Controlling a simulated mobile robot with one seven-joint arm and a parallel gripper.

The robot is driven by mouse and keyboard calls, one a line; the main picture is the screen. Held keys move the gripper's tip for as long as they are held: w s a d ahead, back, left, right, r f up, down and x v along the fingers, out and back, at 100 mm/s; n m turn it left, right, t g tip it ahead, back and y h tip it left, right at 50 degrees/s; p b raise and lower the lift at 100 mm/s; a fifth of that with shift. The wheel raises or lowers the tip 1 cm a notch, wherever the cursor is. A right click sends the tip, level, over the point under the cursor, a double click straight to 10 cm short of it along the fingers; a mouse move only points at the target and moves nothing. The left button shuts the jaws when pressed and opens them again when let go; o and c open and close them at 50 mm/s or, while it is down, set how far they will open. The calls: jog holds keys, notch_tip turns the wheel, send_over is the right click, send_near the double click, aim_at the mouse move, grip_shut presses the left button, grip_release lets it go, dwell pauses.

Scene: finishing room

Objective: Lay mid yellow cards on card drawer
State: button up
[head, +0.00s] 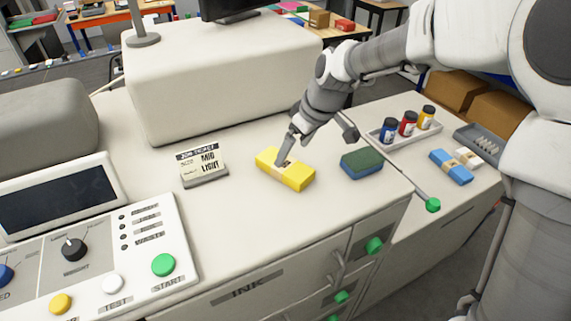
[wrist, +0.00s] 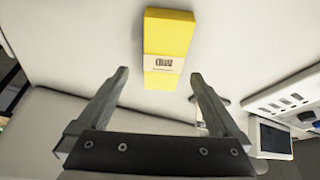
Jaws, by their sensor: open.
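The pack of yellow cards (head: 298,179), with a paper band around it, lies flat on the white machine top. It also shows in the wrist view (wrist: 167,35), beyond my fingertips, with dark print on its band. My gripper (head: 285,152) is open and empty, pointing down over the pack; in the wrist view (wrist: 158,75) its two fingers are apart and the pack is not between them. Drawer fronts with green knobs (head: 375,245) are at the lower right in the head view. I see no label marking one as the card drawer.
A job ticket stand (head: 203,167) reads "MID" and "LIGHT". A green-topped blue block (head: 362,164) sits right of the pack. A tray (head: 376,137) holds three bottles; a blue banded pack (head: 450,166) lies on the right table. A control panel (head: 100,270) is at the left.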

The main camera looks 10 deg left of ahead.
aim_at(285, 164)
jog(key=shift+s+x, duration=0.15)
jog(key=shift+x, duration=1.25)
jog(key=shift+s+x, duration=0.1)
jog(key=shift+x, duration=1.25)
jog(key=c, duration=1.4)
grip_shut()
jog(key=shift+r, duration=0.1)
